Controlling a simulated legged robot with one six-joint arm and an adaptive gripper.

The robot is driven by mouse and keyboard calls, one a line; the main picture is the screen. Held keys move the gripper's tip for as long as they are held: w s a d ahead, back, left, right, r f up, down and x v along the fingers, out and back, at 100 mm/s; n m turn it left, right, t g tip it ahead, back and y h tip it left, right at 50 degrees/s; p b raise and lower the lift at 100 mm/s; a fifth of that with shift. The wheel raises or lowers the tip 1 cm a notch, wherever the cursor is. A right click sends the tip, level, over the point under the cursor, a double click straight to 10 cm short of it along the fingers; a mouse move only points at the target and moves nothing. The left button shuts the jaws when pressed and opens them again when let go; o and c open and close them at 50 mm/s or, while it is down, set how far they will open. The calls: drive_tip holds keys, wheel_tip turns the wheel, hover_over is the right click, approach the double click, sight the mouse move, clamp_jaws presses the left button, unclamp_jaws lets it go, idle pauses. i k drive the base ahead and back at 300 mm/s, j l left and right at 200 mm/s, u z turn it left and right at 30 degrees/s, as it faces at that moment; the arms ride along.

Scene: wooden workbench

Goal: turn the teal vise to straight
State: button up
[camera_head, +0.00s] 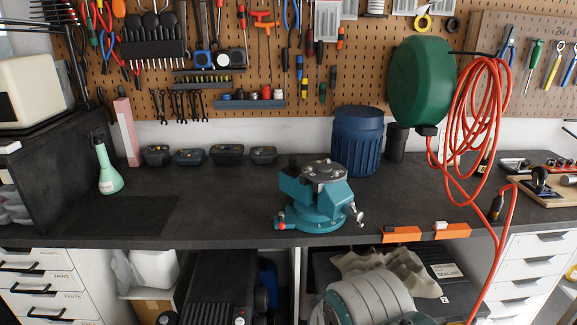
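The teal vise (322,196) stands on the dark workbench (230,212) near its front edge, right of the middle. Its round base sits flat on the bench, and its body looks turned at an angle to the bench edge. Its jaws point toward the upper left, and a metal handle shows at its lower right. A small red-tipped part sticks out at the left of the base. My gripper's fingers cannot be made out.
Two orange blocks (402,234) lie at the front edge right of the vise. A blue bin (357,140) stands behind it. A red hose (480,110) hangs down at the right. A green bottle (107,170) stands left. The bench left of the vise is clear.

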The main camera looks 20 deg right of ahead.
sight(291, 182)
drive_tip(key=l, duration=0.85)
drive_tip(key=i+l+z, duration=0.15)
drive_tip(key=i+l, duration=0.2)
